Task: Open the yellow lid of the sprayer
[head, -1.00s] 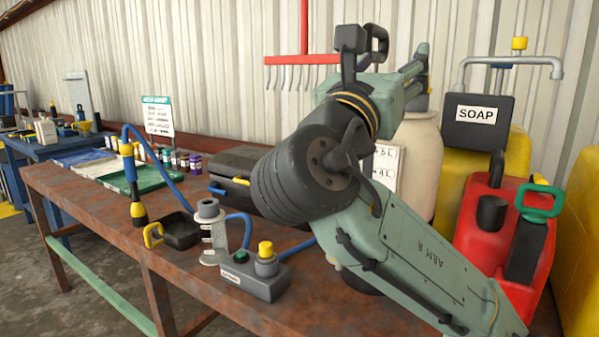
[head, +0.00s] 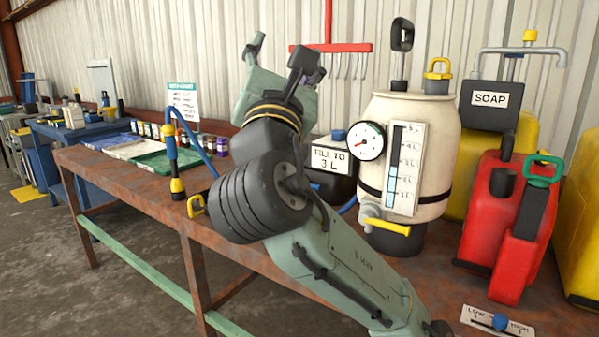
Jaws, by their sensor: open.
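The sprayer is a cream tank (head: 445,135) with a round gauge, a litre scale and a black pump handle (head: 402,37), standing upright at the right of the bench. Its yellow lid (head: 438,75), with a loop on top, sits on a dark neck at the tank's top right and looks closed. A yellow-handled tap (head: 385,226) is low on its front. My arm rises left of the tank, its pale green upper links apart from the lid in the picture.
A red can (head: 495,235) with a green handle stands right of the sprayer. A slider panel (head: 497,322) lies in front. A "FILL TO 3 L" sign (head: 330,160) and a red rake (head: 330,47) are left of the tank.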

